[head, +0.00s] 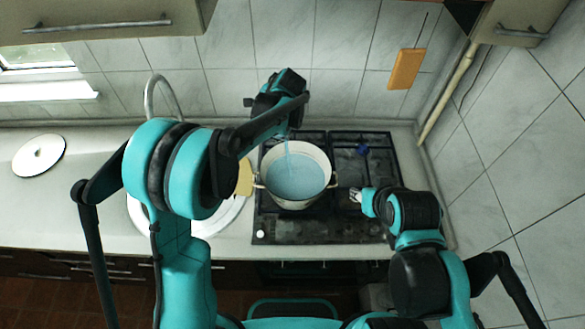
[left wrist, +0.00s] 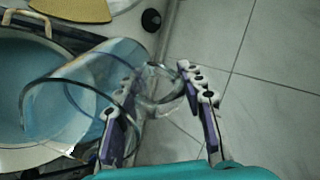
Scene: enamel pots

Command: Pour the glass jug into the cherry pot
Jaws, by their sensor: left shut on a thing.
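The cherry pot (head: 312,203), a pale pot with side handles, stands on the stove with light blue liquid inside. No cherry pattern can be made out. My left gripper (left wrist: 158,98) is shut on the clear glass jug (left wrist: 88,92), which is tilted over the pot in the left wrist view. In the head view my left arm hides most of the jug, and a thin pale blue stream (head: 287,152) comes down into the pot. The pot's rim (left wrist: 48,158) also shows in the left wrist view. My right gripper (head: 355,195) is beside the pot's right handle; its fingers are too small to judge.
A sink with a tap (head: 160,85) lies left. A white disc (head: 38,155) is on the far left counter.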

